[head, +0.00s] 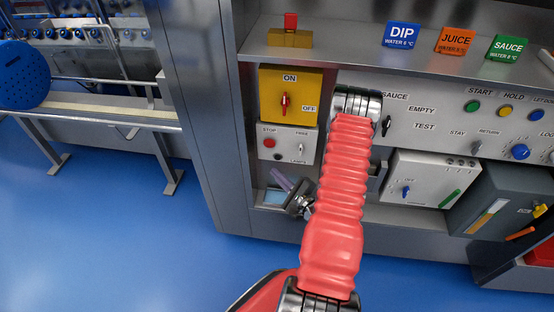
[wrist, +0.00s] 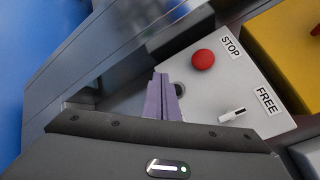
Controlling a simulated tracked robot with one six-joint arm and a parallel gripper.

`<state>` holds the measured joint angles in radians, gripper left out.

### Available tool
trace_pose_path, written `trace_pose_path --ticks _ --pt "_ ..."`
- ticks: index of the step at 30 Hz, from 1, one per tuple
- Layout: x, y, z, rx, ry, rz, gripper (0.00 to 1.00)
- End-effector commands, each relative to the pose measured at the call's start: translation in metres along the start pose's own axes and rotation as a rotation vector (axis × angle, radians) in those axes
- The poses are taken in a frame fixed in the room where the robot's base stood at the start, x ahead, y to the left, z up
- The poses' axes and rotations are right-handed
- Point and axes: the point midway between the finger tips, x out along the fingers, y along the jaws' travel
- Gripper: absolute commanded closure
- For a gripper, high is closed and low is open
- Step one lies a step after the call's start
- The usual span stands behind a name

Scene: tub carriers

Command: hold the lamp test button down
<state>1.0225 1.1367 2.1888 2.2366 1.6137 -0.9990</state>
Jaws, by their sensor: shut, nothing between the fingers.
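The dark round button (head: 278,156) sits low on the white panel box (head: 310,142), left of a label that reads LAMPS. I take it for the lamp test button. In the wrist view the button (wrist: 180,90) shows just right of the purple fingers, partly covered by them. My gripper (head: 280,178) has purple fingers shut together with nothing between them. In the head view it is just below the button. In the wrist view its fingertips (wrist: 161,78) are beside the button. I cannot tell whether they touch it.
A red STOP button (wrist: 203,60) and a white FREE switch (wrist: 233,115) are close by on the same box. A yellow ON/OFF switch box (head: 291,95) is above. A white box with a blue knob (head: 405,191) stands right. The blue floor (head: 110,230) is clear at left.

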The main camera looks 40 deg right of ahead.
Motion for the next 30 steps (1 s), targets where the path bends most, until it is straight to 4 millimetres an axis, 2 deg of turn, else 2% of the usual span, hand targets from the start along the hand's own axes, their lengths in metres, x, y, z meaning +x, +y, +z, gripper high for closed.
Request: trace_pose_path --ticks 12,30 --pt "0.023 -0.018 -0.017 -0.001 0.001 -0.001 1.00" --pt "0.024 -0.018 -0.018 0.000 0.001 -0.001 1.00"
